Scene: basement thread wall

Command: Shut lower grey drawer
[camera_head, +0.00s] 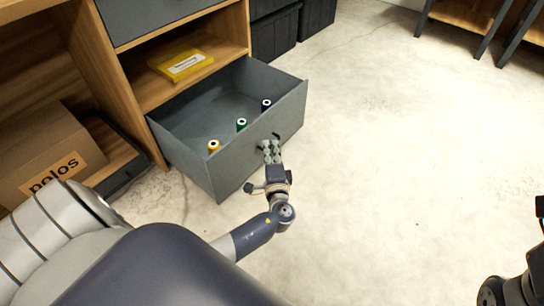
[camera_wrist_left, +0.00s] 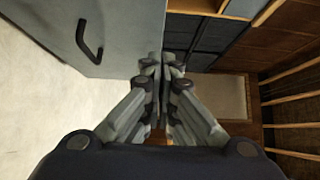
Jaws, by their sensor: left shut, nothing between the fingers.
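The lower grey drawer (camera_head: 265,137) is pulled well out of the wooden cabinet in the head view. Inside it are spools with yellow (camera_head: 214,146), green (camera_head: 242,124) and dark (camera_head: 266,105) thread. My left gripper (camera_head: 269,146) is shut and empty, at the outer side of the drawer front near its dark handle. In the left wrist view the drawer front (camera_wrist_left: 120,28) and its black handle (camera_wrist_left: 90,42) lie left of the closed fingers (camera_wrist_left: 162,65). Whether the fingertips touch the front I cannot tell. My right gripper is not clearly seen; only part of a dark arm shows at the right edge.
The wooden cabinet (camera_head: 110,75) holds a yellow package (camera_head: 181,64) on the shelf above the drawer. An upper grey drawer (camera_head: 150,15) is above that. A cardboard box (camera_head: 48,160) sits at left. Dark crates (camera_head: 275,35) stand behind. The concrete floor (camera_head: 380,150) to the right is clear.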

